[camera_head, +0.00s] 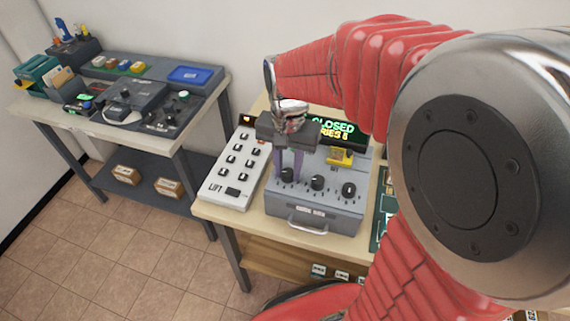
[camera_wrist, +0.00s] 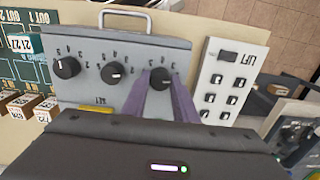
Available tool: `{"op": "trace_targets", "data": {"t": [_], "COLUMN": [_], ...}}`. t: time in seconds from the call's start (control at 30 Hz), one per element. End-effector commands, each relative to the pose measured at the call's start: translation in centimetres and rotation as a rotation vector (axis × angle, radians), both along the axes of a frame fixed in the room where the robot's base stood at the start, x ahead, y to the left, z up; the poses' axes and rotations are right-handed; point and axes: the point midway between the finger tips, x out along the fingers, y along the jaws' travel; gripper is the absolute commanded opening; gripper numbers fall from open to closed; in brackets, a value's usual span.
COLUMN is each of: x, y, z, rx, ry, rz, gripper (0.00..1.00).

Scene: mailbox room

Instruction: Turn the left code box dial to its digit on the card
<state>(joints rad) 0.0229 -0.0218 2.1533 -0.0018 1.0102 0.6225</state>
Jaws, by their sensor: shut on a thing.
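The grey code box (camera_head: 312,212) stands on the table, with three black dials on its sloped top and a front handle. My gripper (camera_head: 288,168) reaches down from above with its purple fingers closed around the left dial (camera_head: 287,175). In the wrist view the picture is turned round, so that same dial (camera_wrist: 161,78) is the rightmost one, between my fingertips. The middle dial (camera_head: 317,183) and right dial (camera_head: 348,189) are free. Printed digits ring the dials, but the left dial's exact setting is unclear. I cannot make out the card.
A white LIFT keypad (camera_head: 235,167) stands close left of the box. A yellow SET button (camera_head: 340,157) is behind the dials. A partly hidden display (camera_head: 334,130) reads CLOSED. A green panel (camera_wrist: 22,60) lies on the box's other side. A second table (camera_head: 140,135) stands at left.

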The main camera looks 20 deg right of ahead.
Motion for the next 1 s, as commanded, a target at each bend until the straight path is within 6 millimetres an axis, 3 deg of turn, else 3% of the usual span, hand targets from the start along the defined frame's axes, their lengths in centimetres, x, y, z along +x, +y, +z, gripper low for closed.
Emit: {"op": "trace_targets", "data": {"t": [0.23, 0.27, 0.5, 0.83, 1.0], "x": [0.3, 0.3, 0.2, 0.1, 0.1], "y": [0.1, 0.1, 0.1, 0.1, 0.1], "z": [0.2, 0.2, 0.1, 0.2, 1.5], "rx": [0.003, 0.003, 0.002, 0.002, 0.001], "ry": [-0.010, -0.010, -0.005, -0.001, -0.003], "rz": [-0.001, -0.001, 0.000, 0.001, 0.001], "gripper": [0.04, 0.27, 0.43, 0.45, 0.45]}}
